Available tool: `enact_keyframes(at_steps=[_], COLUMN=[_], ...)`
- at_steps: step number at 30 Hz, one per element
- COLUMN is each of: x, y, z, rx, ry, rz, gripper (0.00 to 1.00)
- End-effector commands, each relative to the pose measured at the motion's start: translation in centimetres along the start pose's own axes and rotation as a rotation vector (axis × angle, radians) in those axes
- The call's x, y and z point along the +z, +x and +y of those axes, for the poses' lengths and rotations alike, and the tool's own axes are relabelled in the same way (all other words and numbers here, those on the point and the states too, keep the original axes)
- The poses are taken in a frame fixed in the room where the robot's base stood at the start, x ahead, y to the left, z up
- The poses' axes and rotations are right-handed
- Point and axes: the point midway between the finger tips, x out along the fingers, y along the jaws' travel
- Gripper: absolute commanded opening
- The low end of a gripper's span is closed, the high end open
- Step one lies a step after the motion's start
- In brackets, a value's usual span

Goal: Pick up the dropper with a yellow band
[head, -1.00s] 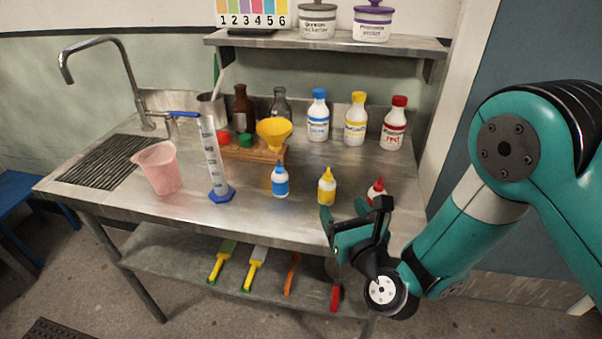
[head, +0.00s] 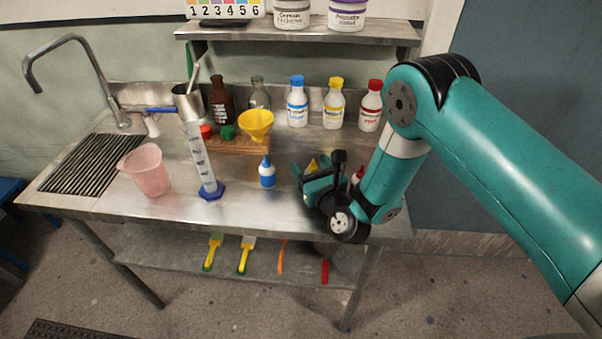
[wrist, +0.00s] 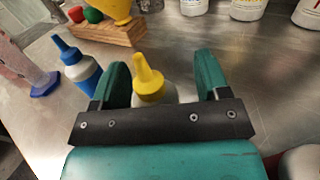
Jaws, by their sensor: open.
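The dropper with a yellow band (wrist: 149,82) stands upright on the steel bench. In the wrist view its yellow nozzle and shoulder show between my two fingers, nearer the left one, and its lower part is hidden behind my gripper's dark crossbar. In the head view only its yellow tip (head: 312,165) shows behind my gripper. My gripper (wrist: 160,80) is open, with a finger on each side of the dropper; I cannot tell whether either touches it. In the head view my gripper (head: 318,172) is over the bench's front part.
A blue dropper (head: 267,173) stands left of my gripper, and a red one (head: 357,176) is partly hidden at its right. A wooden rack (head: 238,147) with a yellow funnel (head: 256,124) and several larger bottles stand behind. A measuring cylinder (head: 203,165) stands farther left.

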Motion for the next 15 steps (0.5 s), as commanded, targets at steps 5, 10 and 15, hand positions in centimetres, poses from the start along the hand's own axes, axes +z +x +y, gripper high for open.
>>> enact_keyframes(at_steps=[5, 10, 15], x=[-0.08, -0.08, -0.05], y=[0.05, 0.06, 0.05], z=[0.42, 0.46, 0.41], rx=[0.006, 0.007, 0.006], ry=[0.0, 0.0, 0.0], rz=[0.0, 0.0, 0.0], gripper=[0.6, 0.21, 0.11])
